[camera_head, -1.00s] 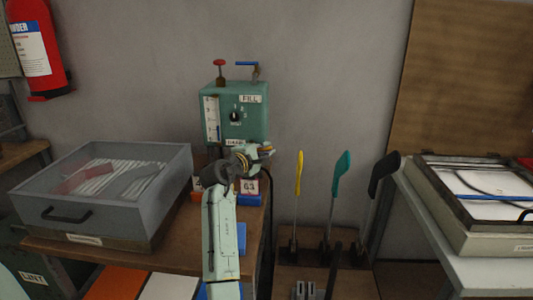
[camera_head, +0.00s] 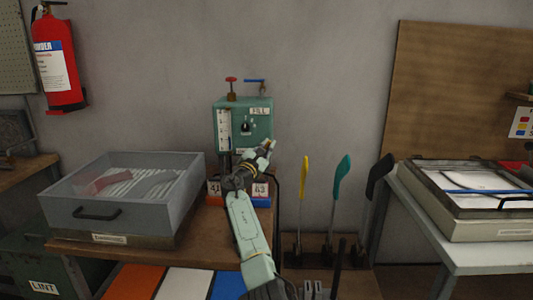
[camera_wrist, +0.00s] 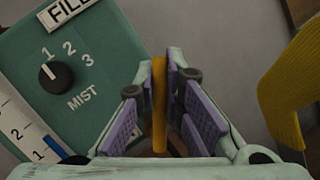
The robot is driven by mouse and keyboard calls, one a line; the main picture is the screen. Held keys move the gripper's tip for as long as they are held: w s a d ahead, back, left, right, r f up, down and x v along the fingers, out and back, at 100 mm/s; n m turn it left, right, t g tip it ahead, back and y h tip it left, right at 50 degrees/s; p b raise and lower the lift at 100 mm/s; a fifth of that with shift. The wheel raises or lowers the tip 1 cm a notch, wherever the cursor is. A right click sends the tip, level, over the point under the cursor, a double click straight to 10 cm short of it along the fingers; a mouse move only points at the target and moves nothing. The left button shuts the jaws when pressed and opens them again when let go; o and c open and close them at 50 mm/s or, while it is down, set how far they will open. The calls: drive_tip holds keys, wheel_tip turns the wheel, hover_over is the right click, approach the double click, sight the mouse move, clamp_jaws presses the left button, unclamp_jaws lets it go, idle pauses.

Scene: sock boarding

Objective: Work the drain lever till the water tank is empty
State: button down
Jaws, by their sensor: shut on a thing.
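The water tank (camera_head: 230,112) is a green box on the wall side, with a FILL label, a dial and a white level gauge (camera_head: 224,130). The dial (camera_wrist: 56,77) and the gauge (camera_wrist: 22,120) also show in the wrist view. Blue shows on the gauge near mark 1; the exact level is unclear. My gripper (camera_head: 266,147) is at the tank's lower right. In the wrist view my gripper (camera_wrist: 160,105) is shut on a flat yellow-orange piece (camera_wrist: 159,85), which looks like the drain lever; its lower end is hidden.
A yellow ribbed thing (camera_wrist: 285,90) stands right of the jaws in the wrist view. A grey lidded box (camera_head: 125,208) is on the bench at left. Yellow, teal (camera_head: 341,175) and black forms stand at right. A blue-handled valve and red knob (camera_head: 231,80) top the tank.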

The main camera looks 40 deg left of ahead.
drive_tip(key=shift+s+a+n+t+y, duration=0.2)
drive_tip(key=shift+n+y, duration=0.1)
drive_tip(key=shift+n, duration=0.5)
drive_tip(key=shift+s+a+n+t+y, duration=0.1)
drive_tip(key=shift+a+n+y, duration=0.15)
drive_tip(key=shift+n, duration=0.55)
drive_tip(key=c, duration=1.7)
unclamp_jaws()
drive_tip(key=shift+r, duration=0.2)
drive_tip(key=shift+o, duration=0.2)
drive_tip(key=shift+s, duration=0.1)
drive_tip(key=v, duration=1.2)
drive_tip(key=shift+f, duration=0.1)
